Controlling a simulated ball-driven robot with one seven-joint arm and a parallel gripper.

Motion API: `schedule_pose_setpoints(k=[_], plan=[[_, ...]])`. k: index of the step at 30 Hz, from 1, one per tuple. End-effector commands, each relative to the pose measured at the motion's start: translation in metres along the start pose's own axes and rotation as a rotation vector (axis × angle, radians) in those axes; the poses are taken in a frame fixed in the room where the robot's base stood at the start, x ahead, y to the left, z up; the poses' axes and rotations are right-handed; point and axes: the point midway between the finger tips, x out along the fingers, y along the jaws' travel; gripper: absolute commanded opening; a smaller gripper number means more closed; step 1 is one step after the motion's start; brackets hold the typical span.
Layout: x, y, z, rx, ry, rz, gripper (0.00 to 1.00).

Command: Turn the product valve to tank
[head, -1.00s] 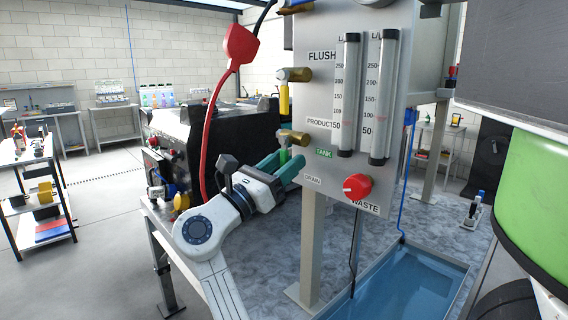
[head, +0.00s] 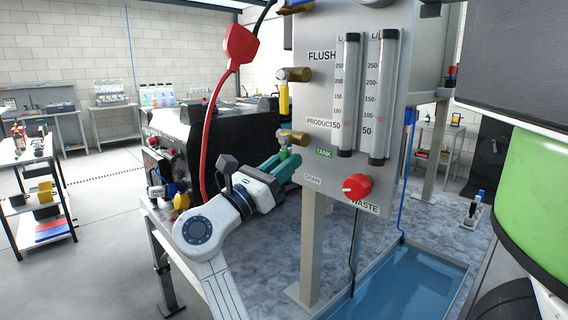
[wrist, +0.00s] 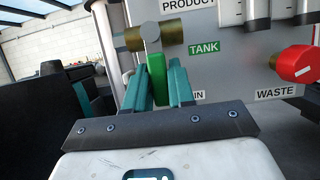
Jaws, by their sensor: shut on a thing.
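The product valve is a brass body (head: 293,137) on the left edge of the grey panel, below the PRODUCT label. It also shows in the wrist view (wrist: 165,36). Its green handle (wrist: 157,79) hangs straight down, left of the green TANK label (wrist: 204,48). My gripper (head: 287,160) has its teal fingers at the handle from the left and below. In the wrist view my gripper (wrist: 160,85) has one finger on each side of the green handle and is shut on it. In the head view the fingers hide most of the handle.
Above is the flush valve with a yellow handle (head: 284,99). A red knob (head: 357,187) sits at the panel's lower right by WASTE. Two clear flow tubes (head: 348,95) stand on the panel. A red cable (head: 208,130) hangs behind my arm. A blue water basin (head: 395,285) lies below.

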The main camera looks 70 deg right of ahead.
Motion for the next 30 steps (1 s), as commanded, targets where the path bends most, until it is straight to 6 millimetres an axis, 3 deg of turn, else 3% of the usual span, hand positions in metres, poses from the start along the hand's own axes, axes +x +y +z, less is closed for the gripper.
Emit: schedule_pose_setpoints(k=[18,30], plan=[[0.002,-0.010,0.005,-0.212,0.000,0.090,0.00],[0.000,-0.012,0.001,-0.242,-0.001,0.102,0.00]])
